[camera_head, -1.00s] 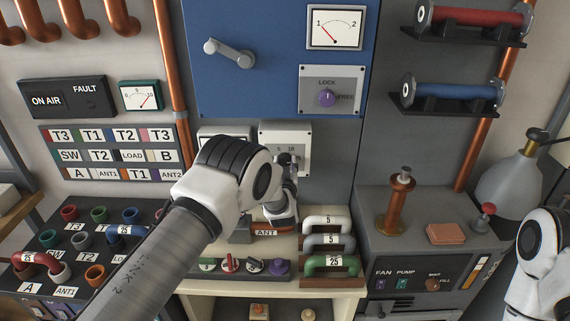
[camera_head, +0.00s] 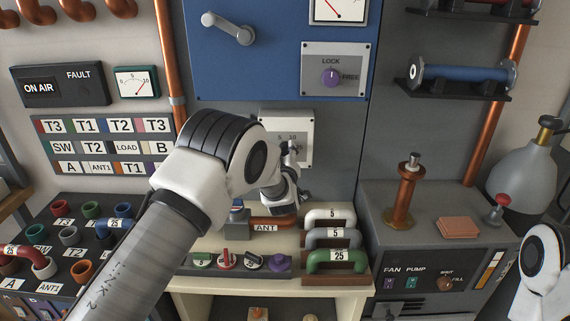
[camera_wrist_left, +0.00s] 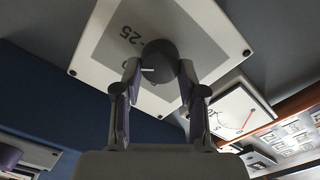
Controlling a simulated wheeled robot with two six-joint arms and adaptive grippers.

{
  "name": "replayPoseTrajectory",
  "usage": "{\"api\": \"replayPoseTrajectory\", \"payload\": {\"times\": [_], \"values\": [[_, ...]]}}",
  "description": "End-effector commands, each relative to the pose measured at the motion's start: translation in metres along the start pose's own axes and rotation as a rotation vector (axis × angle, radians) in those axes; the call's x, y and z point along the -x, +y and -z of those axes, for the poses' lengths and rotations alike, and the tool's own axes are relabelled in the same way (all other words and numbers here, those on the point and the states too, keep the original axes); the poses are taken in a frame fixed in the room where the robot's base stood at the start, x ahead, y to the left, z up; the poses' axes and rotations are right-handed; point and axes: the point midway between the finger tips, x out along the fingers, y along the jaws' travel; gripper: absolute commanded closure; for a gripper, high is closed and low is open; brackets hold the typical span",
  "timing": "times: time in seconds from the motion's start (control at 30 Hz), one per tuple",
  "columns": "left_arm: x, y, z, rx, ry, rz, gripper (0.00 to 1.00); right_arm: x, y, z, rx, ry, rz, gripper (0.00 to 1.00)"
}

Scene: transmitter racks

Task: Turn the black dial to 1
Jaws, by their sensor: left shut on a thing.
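The black dial (camera_wrist_left: 158,62) sits on a white-edged plate with a grey face and printed numbers, including 25, in the left wrist view. A white mark on the dial points left there. In the head view the plate (camera_head: 272,122) is on the grey wall below the blue panel, showing 5 and 10; my gripper and wrist cover most of the dial. My left gripper (camera_head: 291,150) is shut on the dial, with one finger on each side in the left wrist view (camera_wrist_left: 158,75). Part of my right arm shows at the right edge; its gripper is out of view.
Below are a row of coloured knobs (camera_head: 227,260) and stacked handles (camera_head: 335,262) on a cream shelf. A copper-coloured post (camera_head: 405,195) stands on the grey cabinet at right. A purple lock knob (camera_head: 331,78) is above. A white meter (camera_wrist_left: 232,115) is near the plate.

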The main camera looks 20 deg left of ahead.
Motion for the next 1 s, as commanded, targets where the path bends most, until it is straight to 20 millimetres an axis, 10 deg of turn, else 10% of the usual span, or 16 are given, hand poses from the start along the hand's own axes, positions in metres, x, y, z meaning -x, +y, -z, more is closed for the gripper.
{"api": "replayPoseTrajectory", "payload": {"times": [1.0], "values": [[-0.001,-0.004,-0.004,0.966,0.005,-0.012,0.94,-0.158,0.001,0.0,0.0,0.0,0.0,0.65]]}}
